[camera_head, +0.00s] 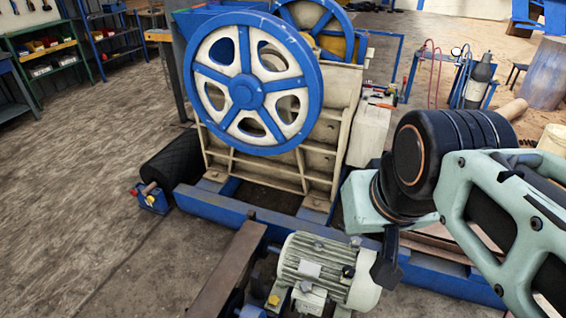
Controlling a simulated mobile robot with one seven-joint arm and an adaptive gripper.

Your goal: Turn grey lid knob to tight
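The jaw crusher (320,130) is a cream ribbed body with a large blue and white flywheel (249,90) on its near side. I cannot make out a grey lid knob for certain. A pale grey-green finned motor (318,258) lies at the bottom centre, with small fittings and a little box on it. My arm reaches in from the right. My gripper (386,268) shows only as a dark narrow part below the wrist, close to the motor's right end in the picture. Whether it touches the motor, and how its fingers stand, cannot be seen.
A blue steel frame (262,217) runs under the crusher, and a brown beam (228,272) lies beside the motor. A black roller (172,167) is left of the crusher. A cream box (369,133) stands at its right. Open floor (85,185) is at left.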

